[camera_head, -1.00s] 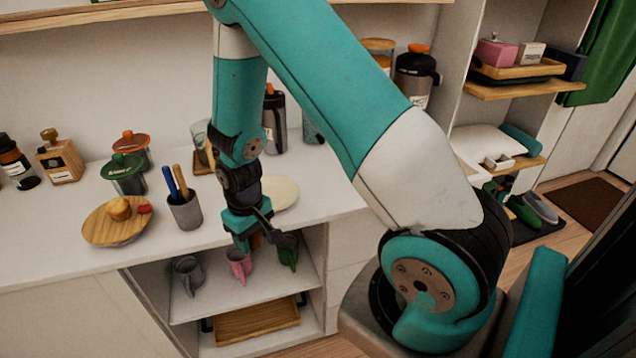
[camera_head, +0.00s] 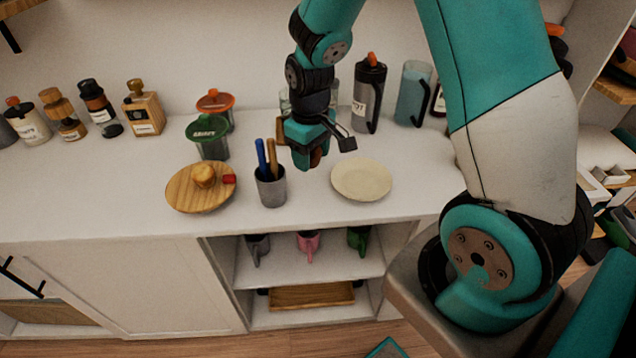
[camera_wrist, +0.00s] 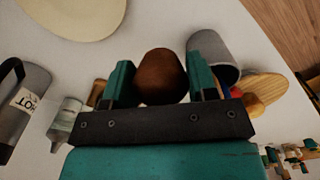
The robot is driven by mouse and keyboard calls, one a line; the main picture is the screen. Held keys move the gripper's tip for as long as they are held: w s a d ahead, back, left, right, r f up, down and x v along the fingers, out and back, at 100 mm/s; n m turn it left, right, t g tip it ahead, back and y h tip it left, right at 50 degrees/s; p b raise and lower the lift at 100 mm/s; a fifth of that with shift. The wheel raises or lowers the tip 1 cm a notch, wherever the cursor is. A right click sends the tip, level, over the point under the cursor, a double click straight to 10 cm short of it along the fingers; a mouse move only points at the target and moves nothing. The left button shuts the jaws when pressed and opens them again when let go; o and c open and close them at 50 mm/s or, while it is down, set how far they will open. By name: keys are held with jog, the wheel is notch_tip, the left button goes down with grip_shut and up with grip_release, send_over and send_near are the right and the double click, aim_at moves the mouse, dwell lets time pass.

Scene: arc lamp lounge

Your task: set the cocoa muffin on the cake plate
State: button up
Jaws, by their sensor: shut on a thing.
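My gripper (camera_head: 308,160) is above the white counter, between the pen cup and the cake plate. It is shut on the brown cocoa muffin (camera_wrist: 161,76), which sits between the two fingers in the wrist view. In the head view only a small part of the muffin (camera_head: 315,158) shows below the gripper. The cream cake plate (camera_head: 361,180) lies bare on the counter, just right of my gripper and apart from it. Part of the plate (camera_wrist: 72,16) also shows at the top left of the wrist view.
A grey cup (camera_head: 271,188) with utensils stands close left of my gripper. A wooden board (camera_head: 186,196) farther left holds a tan item and a red item. A dark flask (camera_head: 369,92) and a glass pitcher (camera_head: 413,92) stand behind the plate. Mugs hang or stand below.

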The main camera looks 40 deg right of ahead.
aim_at(312, 194)
notch_tip(312, 194, down, 10)
jog(key=shift+r, duration=0.25)
jog(key=shift+f, duration=0.2)
jog(key=o, duration=0.6)
jog(key=shift+o, duration=0.2)
jog(key=shift+r, duration=0.1)
